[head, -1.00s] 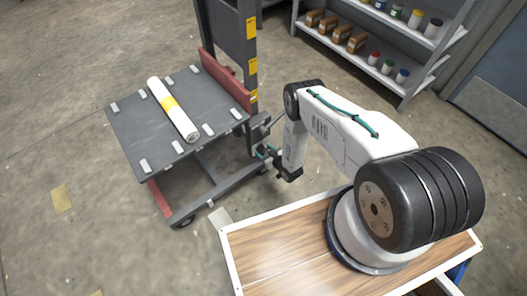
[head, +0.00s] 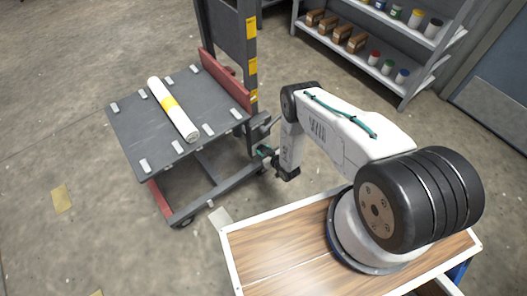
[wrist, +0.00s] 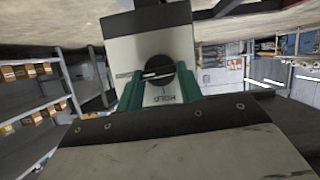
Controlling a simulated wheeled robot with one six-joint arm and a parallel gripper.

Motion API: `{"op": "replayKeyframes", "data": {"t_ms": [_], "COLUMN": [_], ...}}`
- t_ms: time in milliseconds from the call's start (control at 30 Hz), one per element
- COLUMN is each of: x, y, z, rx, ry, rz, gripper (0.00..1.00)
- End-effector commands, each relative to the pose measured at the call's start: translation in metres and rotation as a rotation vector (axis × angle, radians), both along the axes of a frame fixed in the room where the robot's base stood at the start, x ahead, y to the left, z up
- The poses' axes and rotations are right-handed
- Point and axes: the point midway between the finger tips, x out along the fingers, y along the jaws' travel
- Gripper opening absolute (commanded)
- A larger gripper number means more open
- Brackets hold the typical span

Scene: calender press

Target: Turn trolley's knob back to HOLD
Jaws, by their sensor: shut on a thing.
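The trolley (head: 128,122) stands left of my arm, with a grey deck, red rails and a dark upright. In the wrist view its pale control plate (wrist: 120,55) carries a round black knob (wrist: 160,72). A thin white line shows across the knob. My gripper (wrist: 160,88) has its green fingers shut on the knob, one on each side. In the head view my gripper (head: 264,152) is at the trolley's near right side, and the knob is hidden there.
A white roll with a yellow band (head: 172,108) lies on the deck between small pale blocks. A shelf rack (head: 375,55) with boxes and jars stands at the back right. A wood-topped surface (head: 285,250) lies under my arm base. Floor left of the trolley is clear.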

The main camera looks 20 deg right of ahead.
Motion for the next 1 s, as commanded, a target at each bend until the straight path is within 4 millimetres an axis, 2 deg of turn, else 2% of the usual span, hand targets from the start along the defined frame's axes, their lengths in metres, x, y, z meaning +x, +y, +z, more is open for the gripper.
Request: {"op": "replayKeyframes", "data": {"t_ms": [700, 1000], "x": [-0.0026, -0.0031], "y": [0.007, 0.0083], "z": [-0.0028, -0.004], "rx": [-0.562, -0.737], "ry": [-0.184, -0.24], "rz": [0.002, 0.002], "gripper": [0.14, 0.14]}}
